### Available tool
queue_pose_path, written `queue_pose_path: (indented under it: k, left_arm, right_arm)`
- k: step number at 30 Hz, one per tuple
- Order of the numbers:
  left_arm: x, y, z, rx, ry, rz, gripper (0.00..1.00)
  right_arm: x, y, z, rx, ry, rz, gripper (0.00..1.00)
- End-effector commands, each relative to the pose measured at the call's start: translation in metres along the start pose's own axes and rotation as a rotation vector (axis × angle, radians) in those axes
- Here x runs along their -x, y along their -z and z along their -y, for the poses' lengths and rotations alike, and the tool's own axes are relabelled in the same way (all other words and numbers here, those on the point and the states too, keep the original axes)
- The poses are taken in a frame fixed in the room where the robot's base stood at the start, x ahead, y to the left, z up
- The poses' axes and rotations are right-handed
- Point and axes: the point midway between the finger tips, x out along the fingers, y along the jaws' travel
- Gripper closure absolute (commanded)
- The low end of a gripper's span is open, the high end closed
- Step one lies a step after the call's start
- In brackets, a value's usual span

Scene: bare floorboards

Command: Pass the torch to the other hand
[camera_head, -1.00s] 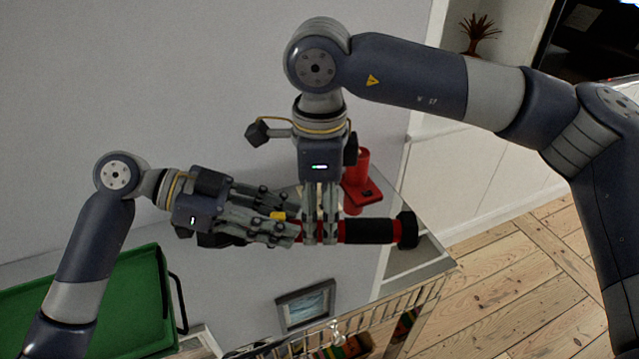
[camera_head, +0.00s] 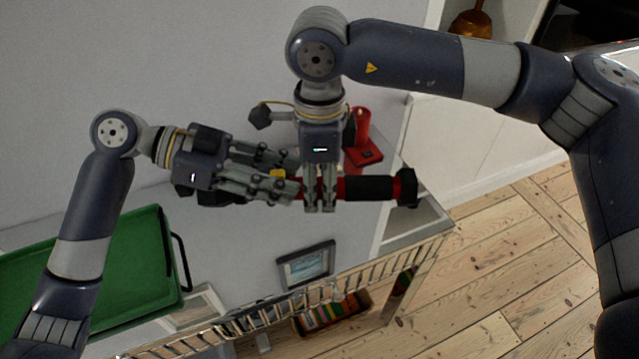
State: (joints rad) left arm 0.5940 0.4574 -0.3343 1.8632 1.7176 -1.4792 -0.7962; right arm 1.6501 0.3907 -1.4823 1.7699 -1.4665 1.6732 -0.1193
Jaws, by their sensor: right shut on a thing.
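The red and black torch (camera_head: 370,188) lies roughly level across the middle, with its thick black end (camera_head: 407,187) at the right. My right gripper (camera_head: 320,207) comes down from above and is shut on the torch's red middle. My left gripper (camera_head: 297,176) reaches in from the left beside it. Its fingers are spread, with a gap between the upper and lower ones. The lower fingers overlap the torch's left part, which is mostly hidden; whether they touch it I cannot tell.
A red candle (camera_head: 360,128) and a flat red object (camera_head: 364,157) stand just behind the torch. A green tray (camera_head: 110,265) is at lower left. A framed picture (camera_head: 306,264) and a railed table edge (camera_head: 350,274) lie below. Bare floorboards (camera_head: 520,265) are free at right.

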Motion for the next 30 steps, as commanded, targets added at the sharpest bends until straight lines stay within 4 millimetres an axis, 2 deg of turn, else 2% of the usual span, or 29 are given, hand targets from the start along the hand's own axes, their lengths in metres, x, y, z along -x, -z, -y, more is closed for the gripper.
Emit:
queue_pose_path:
  k: [1, 2, 3, 14, 17, 30]
  left_arm:
    - [0.0, 0.001, 0.0, -0.002, -0.001, -0.001, 0.52]
    - [0.0, 0.001, 0.0, -0.001, -0.001, 0.0, 0.45]
    - [0.0, 0.001, 0.0, -0.001, -0.001, 0.0, 0.44]
    - [0.004, 0.0, 0.0, 0.0, 0.001, 0.001, 0.44]
    - [0.015, 0.0, 0.001, 0.001, 0.004, 0.002, 0.44]
    - [0.102, 0.0, 0.001, 0.0, 0.003, 0.001, 0.44]
  right_arm:
    - [0.001, 0.0, 0.0, 0.0, 0.001, 0.001, 0.99]
    - [0.001, 0.0, 0.0, -0.001, 0.002, 0.001, 1.0]
    - [0.001, 0.0, 0.0, -0.001, 0.002, 0.001, 1.0]
    - [0.001, 0.0, 0.0, -0.001, 0.001, 0.001, 1.0]
    - [0.001, 0.0, 0.0, -0.001, 0.001, 0.001, 1.0]
    - [0.001, 0.0, 0.0, -0.001, 0.001, 0.001, 1.0]
